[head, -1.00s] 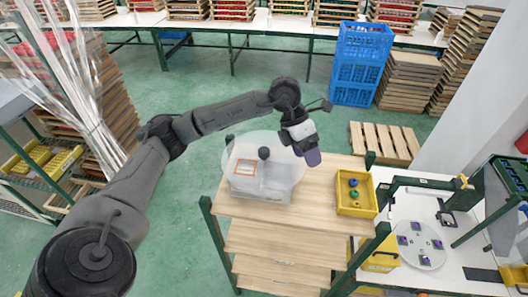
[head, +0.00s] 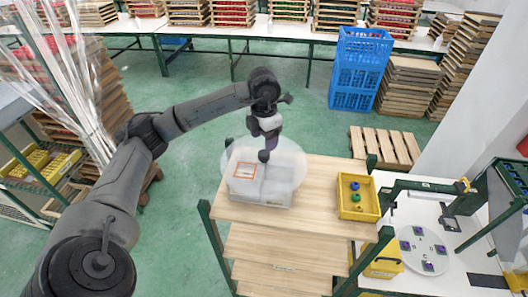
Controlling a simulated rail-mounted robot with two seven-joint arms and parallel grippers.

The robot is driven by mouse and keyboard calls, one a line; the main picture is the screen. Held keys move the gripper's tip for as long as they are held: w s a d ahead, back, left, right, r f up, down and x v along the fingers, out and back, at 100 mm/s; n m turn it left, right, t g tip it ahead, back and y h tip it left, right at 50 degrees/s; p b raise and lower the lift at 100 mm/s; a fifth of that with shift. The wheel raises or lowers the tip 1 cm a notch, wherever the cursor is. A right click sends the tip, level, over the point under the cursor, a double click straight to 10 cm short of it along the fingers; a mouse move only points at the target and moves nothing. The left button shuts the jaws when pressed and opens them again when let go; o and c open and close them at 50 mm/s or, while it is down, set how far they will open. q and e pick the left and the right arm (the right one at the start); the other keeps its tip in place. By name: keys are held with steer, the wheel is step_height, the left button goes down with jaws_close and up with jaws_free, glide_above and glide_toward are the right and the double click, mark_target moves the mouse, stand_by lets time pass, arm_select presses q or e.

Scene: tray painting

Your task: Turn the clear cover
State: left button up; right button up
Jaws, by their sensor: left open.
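The clear cover (head: 290,160) is a round transparent disc lying over a clear box (head: 272,192) on the wooden table top, at its left end. An orange-outlined square label (head: 246,171) shows at the box. My left gripper (head: 264,154) points down over the middle of the cover, where the dark knob stood in view before. The gripper hides the knob, and I cannot tell if the fingers touch it. The left gripper is open. My right gripper is not in the head view.
A yellow bin (head: 357,211) with small blue and green parts stands on the table's right side. A white round plate with purple pieces (head: 422,264) lies on the white bench at right. Blue crates (head: 358,70) stand behind. The table's middle is clear.

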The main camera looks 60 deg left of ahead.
mark_target(264, 152)
arm_select(q)
steer(key=shift+f+p, duration=0.55)
steer(key=shift+f, duration=2.45)
steer(key=shift+c, duration=0.2)
jaws_close()
